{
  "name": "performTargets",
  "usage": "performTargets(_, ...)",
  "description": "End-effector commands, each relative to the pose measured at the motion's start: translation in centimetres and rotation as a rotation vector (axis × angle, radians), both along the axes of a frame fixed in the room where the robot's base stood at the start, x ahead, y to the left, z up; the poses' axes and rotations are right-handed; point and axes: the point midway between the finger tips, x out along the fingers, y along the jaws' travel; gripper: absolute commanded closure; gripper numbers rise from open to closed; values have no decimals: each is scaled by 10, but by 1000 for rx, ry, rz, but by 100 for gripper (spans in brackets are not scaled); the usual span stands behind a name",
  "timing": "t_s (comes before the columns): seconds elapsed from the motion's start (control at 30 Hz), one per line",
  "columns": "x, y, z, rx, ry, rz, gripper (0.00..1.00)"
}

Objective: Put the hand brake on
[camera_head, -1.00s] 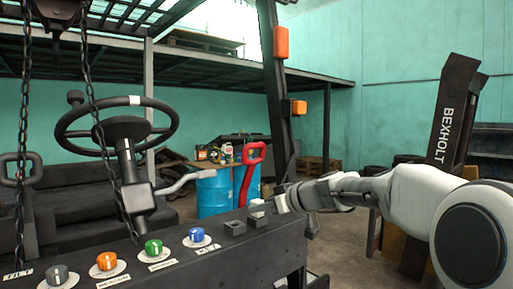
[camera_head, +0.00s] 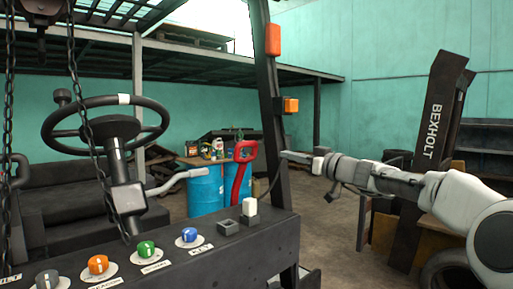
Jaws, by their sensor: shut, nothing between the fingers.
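A red lever with a looped handle (camera_head: 240,170) stands upright behind the control panel; it looks like the hand brake, but no label on it can be read. A grey lever (camera_head: 178,182) slants up to the right beside the steering column. My gripper (camera_head: 288,156) is shut and empty, to the right of the red handle and above the panel's right end. It appears apart from the handle, though depth is hard to judge. The lower part of the red lever is hidden behind the panel.
The dark panel (camera_head: 165,260) carries several coloured knobs, a dark switch (camera_head: 228,227) and a white block (camera_head: 250,207). The steering wheel (camera_head: 105,125) and hanging chains are at left. A black post (camera_head: 268,100) rises behind my gripper. Blue drums (camera_head: 205,190) stand farther back.

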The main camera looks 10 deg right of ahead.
Motion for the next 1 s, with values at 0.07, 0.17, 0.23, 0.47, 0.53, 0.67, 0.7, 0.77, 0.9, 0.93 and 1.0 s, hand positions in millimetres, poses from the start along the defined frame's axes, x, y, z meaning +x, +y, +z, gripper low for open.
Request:
performTargets(0.07,5,4,3,1,0,3,100)
performTargets(0.17,16,12,5,2,1,4,100)
performTargets(0.23,26,19,7,3,2,4,100)
performTargets(0.47,61,42,11,3,3,3,100)
performTargets(0.53,71,49,13,3,2,4,100)
performTargets(0.67,88,60,13,2,2,2,100)
performTargets(0.7,92,62,14,1,2,2,100)
performTargets(0.77,98,66,14,1,3,2,100)
performTargets(0.9,107,72,13,0,1,1,100)
performTargets(0.93,109,73,13,0,1,1,100)
performTargets(1.0,111,75,13,-1,1,1,100)
